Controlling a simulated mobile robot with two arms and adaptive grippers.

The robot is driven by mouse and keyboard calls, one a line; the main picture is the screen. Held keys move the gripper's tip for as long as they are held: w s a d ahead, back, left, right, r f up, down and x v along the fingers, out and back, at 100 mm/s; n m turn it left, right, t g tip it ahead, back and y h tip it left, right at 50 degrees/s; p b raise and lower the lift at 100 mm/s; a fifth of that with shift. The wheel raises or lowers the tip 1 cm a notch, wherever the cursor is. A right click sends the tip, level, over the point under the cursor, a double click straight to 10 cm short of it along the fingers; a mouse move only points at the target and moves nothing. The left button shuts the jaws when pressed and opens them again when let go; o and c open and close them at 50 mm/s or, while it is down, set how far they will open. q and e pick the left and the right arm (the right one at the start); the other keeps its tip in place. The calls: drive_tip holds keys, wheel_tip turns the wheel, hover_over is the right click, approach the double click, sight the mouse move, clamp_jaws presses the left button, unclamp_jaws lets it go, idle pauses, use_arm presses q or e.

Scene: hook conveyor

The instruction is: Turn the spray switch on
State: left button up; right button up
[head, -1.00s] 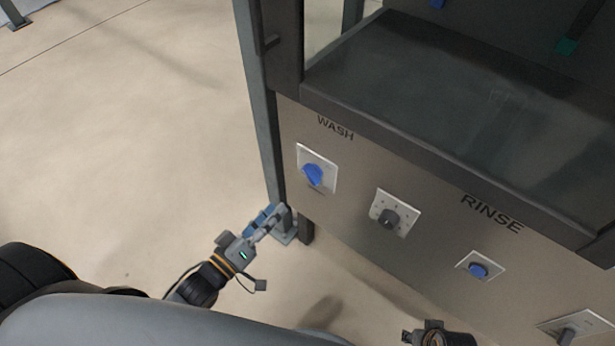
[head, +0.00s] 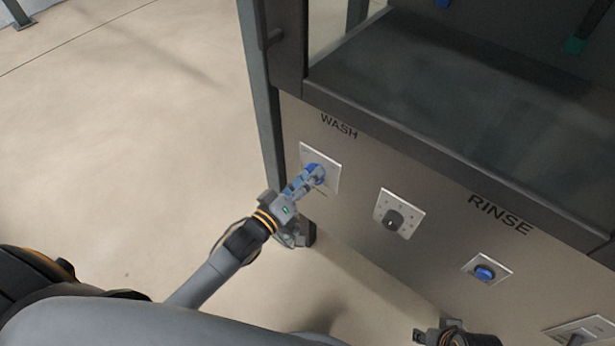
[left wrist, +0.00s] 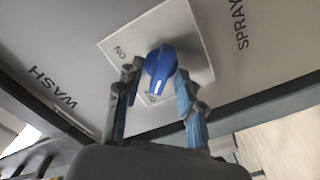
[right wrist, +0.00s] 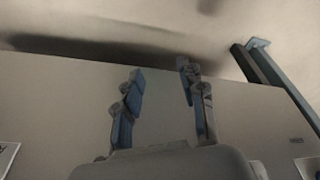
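The spray switch is a blue rotary knob (left wrist: 160,62) on a white plate (left wrist: 197,58). The left wrist view shows SPRAY printed at its right and ON on the plate at the knob's left. The knob's white mark points down in that view, towards a partly hidden label. In the head view the knob (head: 311,170) is partly covered by my left gripper (head: 313,177). My left gripper (left wrist: 158,78) is open, with one finger on each side of the knob; firm contact cannot be made out. My right gripper (right wrist: 160,75) is open and empty before the panel.
The panel also carries a dark dial (head: 394,219), a second blue knob (head: 485,272) under RINSE and another plate (head: 582,330) at the lower right. A dark ledge (head: 420,145) juts out above. A grey post (head: 265,110) stands left of the panel. Open floor lies further left.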

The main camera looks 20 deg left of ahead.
use_arm(q)
clamp_jaws()
drive_tip(key=shift+s+d+m+p, duration=0.15)
drive_tip(key=shift+m+p, duration=1.4)
drive_tip(key=shift+m, duration=2.9)
drive_tip(key=shift+d+m+p, duration=0.15)
drive_tip(key=shift+m+p, duration=1.35)
drive_tip(key=shift+m, duration=2.95)
use_arm(e)
drive_tip(key=s+f, duration=0.3)
drive_tip(key=f, duration=0.6)
drive_tip(key=s+f+g, duration=0.1)
drive_tip(key=s+f, duration=0.3)
drive_tip(key=f, duration=0.5)
drive_tip(key=shift+s+d+f, duration=0.15)
drive_tip(key=shift+d+f, duration=0.2)
drive_tip(key=shift+d, duration=0.05)
use_arm(q)
unclamp_jaws()
